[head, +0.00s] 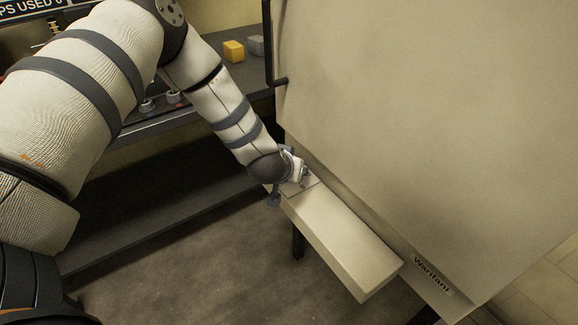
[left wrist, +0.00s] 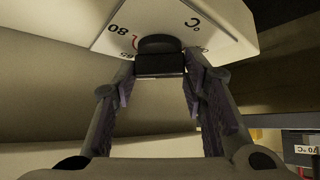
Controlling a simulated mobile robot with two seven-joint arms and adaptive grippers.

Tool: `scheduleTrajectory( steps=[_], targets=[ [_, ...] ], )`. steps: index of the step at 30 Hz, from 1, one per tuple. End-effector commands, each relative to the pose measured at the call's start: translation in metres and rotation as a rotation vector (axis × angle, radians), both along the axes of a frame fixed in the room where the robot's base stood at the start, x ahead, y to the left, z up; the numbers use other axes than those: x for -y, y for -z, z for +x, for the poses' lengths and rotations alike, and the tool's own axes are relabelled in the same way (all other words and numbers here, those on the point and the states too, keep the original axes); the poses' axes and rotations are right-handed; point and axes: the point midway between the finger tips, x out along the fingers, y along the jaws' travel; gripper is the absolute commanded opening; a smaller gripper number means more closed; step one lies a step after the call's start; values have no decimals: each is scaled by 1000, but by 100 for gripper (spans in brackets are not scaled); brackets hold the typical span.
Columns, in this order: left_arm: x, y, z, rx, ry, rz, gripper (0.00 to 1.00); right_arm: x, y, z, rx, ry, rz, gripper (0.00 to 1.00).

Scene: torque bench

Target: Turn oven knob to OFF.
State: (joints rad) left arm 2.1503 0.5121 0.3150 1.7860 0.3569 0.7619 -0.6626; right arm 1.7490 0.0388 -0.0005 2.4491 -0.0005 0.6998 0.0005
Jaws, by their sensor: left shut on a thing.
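The oven knob (left wrist: 159,45) is dark and round, on a pale dial face (left wrist: 212,22) with the markings "80" and "°C" in the left wrist view. My left gripper (left wrist: 161,68) has its fingers on either side of the knob and is shut on it. The knob's pointer direction cannot be made out. In the head view my left gripper (head: 291,166) is at the far end of the pale control box (head: 345,240) on the oven, and it hides the knob there. My right gripper is not in view.
The large beige oven (head: 430,110) fills the right, with a dark handle (head: 268,50) at its left edge. A yellow block (head: 234,51) and a grey block (head: 256,45) lie on the bench behind.

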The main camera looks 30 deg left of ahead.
Motion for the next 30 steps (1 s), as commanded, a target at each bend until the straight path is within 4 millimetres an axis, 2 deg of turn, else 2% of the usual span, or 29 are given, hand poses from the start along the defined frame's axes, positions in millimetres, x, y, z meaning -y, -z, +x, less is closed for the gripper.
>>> scheduleTrajectory(
  steps=[15, 30],
  targets=[
    [5, 2, 2, -2, -400, -1, 11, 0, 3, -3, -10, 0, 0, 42],
    [6, 2, 3, -4, -543, -3, 11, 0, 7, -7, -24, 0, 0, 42]
  ],
)
